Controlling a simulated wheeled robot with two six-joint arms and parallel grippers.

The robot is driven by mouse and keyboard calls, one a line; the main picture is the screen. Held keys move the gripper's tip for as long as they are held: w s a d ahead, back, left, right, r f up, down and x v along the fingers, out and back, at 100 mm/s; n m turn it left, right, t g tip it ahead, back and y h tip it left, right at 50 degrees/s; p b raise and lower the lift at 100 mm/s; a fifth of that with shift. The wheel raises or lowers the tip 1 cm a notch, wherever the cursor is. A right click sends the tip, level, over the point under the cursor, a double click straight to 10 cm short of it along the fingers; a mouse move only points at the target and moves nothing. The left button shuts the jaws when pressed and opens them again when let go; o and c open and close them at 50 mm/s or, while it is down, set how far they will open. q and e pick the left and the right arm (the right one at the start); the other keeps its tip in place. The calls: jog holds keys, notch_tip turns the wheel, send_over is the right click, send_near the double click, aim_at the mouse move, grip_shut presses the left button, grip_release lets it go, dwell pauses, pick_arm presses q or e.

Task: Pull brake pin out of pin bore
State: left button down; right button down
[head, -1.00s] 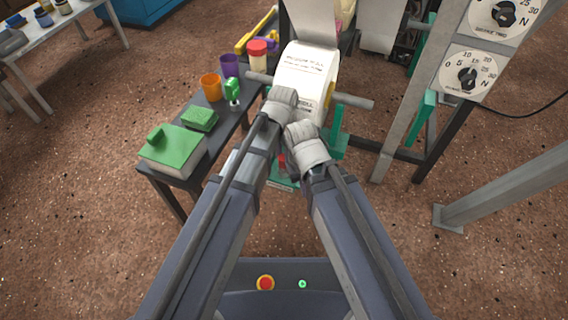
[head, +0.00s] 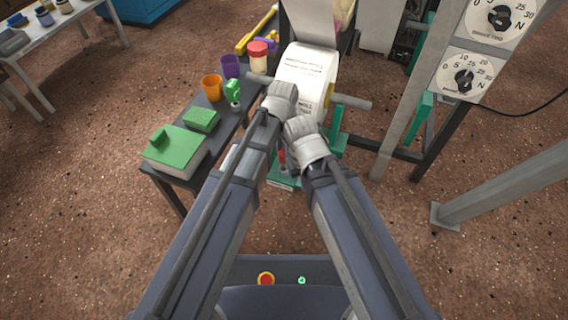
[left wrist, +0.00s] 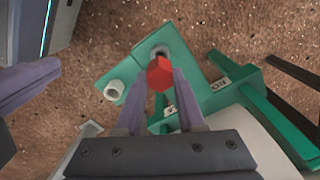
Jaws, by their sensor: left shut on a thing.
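The brake pin shows a red faceted head (left wrist: 160,72) between the fingers of my left gripper (left wrist: 159,80) in the left wrist view. My left gripper is shut on the pin. A green bracket (left wrist: 186,62) lies below, with a grey collar with a dark opening (left wrist: 161,51) right beside the red head. Whether the pin's shaft is still in that bore is hidden. In the head view my left gripper (head: 282,98) is over the machine and hides its own fingertips.
A second pale sleeve (left wrist: 114,90) stands on the bracket. A paper roll (head: 305,75) is just beyond my grippers. A dark side bench at left holds a green-topped box (head: 175,152), an orange cup (head: 211,87) and a purple cup (head: 230,66). A grey post stands at right.

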pick_arm(q)
jog(key=shift+r+p, duration=1.5)
